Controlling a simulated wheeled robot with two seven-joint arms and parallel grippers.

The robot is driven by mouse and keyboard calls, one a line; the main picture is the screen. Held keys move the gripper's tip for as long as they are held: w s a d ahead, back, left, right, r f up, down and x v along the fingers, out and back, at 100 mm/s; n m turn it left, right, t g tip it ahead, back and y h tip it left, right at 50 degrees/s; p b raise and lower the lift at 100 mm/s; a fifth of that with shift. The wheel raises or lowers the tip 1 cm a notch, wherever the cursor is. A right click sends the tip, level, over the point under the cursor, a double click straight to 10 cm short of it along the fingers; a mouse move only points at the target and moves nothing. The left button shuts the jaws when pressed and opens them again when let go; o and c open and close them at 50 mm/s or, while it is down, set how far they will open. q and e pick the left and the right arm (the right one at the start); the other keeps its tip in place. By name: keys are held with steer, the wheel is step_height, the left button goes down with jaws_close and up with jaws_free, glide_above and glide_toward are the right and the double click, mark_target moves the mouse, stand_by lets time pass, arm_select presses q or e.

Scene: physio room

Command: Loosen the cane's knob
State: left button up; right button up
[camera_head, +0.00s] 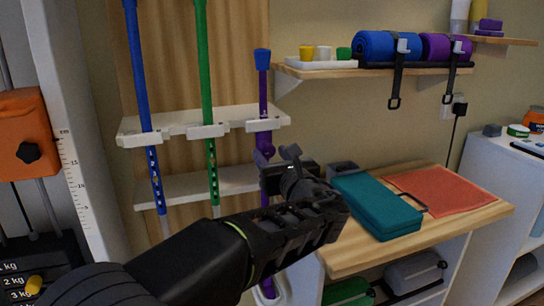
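The purple cane (263,105) stands upright in the wall rack, the rightmost of the three poles there. Its purple knob (278,152) shows at the front of the cane, just below the upper rack shelf. My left gripper (276,156) reaches up from the lower left, with its fingertips apart on either side of the knob. I cannot tell whether the fingers press on the knob. The gripper and wrist hide part of the cane's lower shaft. My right gripper is not in view.
A blue pole (142,70) and a green pole (204,60) stand left of the cane in the white rack (165,125). A wooden table (455,222) with a teal case (375,205) and a red cloth (440,188) is close right of my wrist. A wall shelf (300,73) holds rolled mats.

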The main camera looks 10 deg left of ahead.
arm_select(q)
jaws_close()
